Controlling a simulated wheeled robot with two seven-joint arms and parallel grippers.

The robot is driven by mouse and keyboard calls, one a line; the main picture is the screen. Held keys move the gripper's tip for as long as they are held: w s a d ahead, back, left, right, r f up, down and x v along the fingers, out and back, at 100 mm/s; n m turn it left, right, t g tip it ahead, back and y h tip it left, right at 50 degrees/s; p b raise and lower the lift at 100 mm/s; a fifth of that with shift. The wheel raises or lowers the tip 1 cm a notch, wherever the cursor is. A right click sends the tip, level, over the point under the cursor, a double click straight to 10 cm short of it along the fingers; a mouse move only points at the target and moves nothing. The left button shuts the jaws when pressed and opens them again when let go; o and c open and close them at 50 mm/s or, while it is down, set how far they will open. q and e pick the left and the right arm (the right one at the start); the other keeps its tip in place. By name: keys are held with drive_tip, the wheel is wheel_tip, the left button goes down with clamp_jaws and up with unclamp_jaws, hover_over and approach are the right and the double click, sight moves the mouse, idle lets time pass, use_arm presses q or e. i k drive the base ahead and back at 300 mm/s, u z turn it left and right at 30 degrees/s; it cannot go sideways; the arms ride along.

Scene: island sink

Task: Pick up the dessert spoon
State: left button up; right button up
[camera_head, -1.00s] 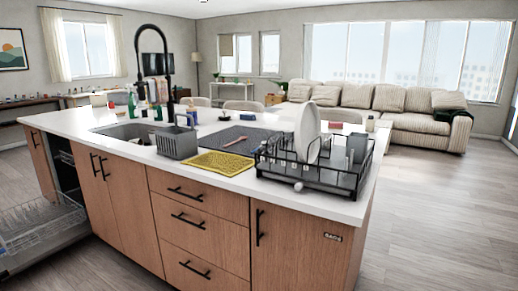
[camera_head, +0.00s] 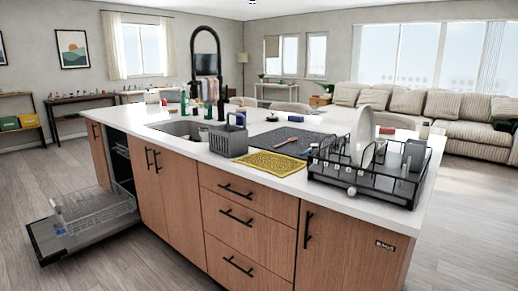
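No thing in view is clearly a dessert spoon. A small, slim reddish utensil (camera_head: 286,142) lies on the dark mat (camera_head: 268,135) on the island counter, too small to tell whether it is the spoon. The black dish rack (camera_head: 362,183) at the right end of the counter holds a white plate (camera_head: 361,138) and other small items that I cannot make out. A grey basket (camera_head: 228,142) stands beside the sink, and its inside is mostly hidden. Neither of my grippers shows in the head view.
A yellow mat (camera_head: 270,164) lies at the counter's front edge. The sink (camera_head: 185,129) has a tall black faucet (camera_head: 206,60). The dishwasher door (camera_head: 85,222) is open low at left, blocking the floor there. The floor right of the island is clear.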

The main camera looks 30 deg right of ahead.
sight(316, 146)
drive_tip(key=u, duration=0.05)
drive_tip(key=i, duration=2.15)
drive_tip(key=z, duration=1.3)
